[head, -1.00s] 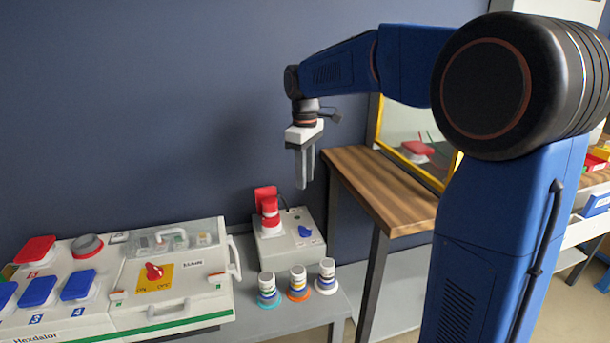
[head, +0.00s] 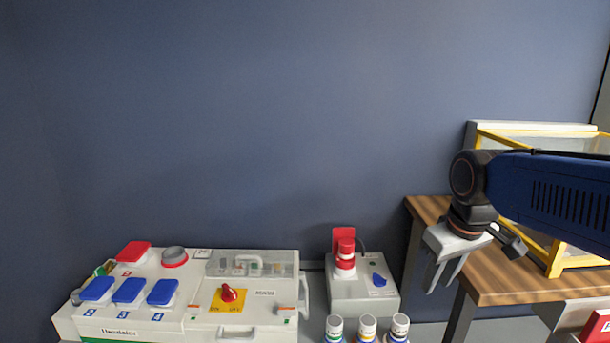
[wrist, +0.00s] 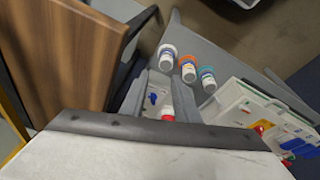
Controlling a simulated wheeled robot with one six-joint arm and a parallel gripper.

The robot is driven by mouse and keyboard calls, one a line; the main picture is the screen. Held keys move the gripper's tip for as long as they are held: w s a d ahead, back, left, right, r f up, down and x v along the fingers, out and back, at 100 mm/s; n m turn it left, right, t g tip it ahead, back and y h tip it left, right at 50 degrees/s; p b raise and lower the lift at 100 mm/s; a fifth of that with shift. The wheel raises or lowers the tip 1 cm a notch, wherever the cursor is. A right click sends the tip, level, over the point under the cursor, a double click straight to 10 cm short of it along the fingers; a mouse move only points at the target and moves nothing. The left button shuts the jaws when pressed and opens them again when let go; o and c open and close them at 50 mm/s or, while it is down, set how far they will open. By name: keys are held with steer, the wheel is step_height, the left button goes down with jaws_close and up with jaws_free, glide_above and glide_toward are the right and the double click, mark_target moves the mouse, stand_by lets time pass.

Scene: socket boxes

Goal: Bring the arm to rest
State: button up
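My gripper (head: 443,278) hangs from my blue arm at the right of the head view. Its two grey fingers point down, stand apart and hold nothing. It is in the air in front of the wooden-topped table (head: 428,207), to the right of the small grey socket box (head: 365,297). In the wrist view, the white gripper body fills the bottom edge, and the small box (wrist: 158,97) with its blue switch shows between the fingers.
A white panel box (head: 190,295) with blue and red covers stands at lower left. Several white ring-banded bottles (head: 366,328) stand in front of the small box, which carries a red plug (head: 345,254). A yellow-framed case (head: 552,262) stands on the table. The wall area above is clear.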

steer(key=s+d+f+m+t, duration=0.1)
steer(key=s+f, duration=0.2)
steer(key=s, duration=0.3)
steer(key=s+f+m+t, duration=0.1)
steer(key=s+f+m, duration=0.1)
steer(key=s+f, duration=0.2)
steer(key=shift+s+d+m, duration=0.3)
steer(key=shift+s+d, duration=0.05)
steer(key=shift+s, duration=0.75)
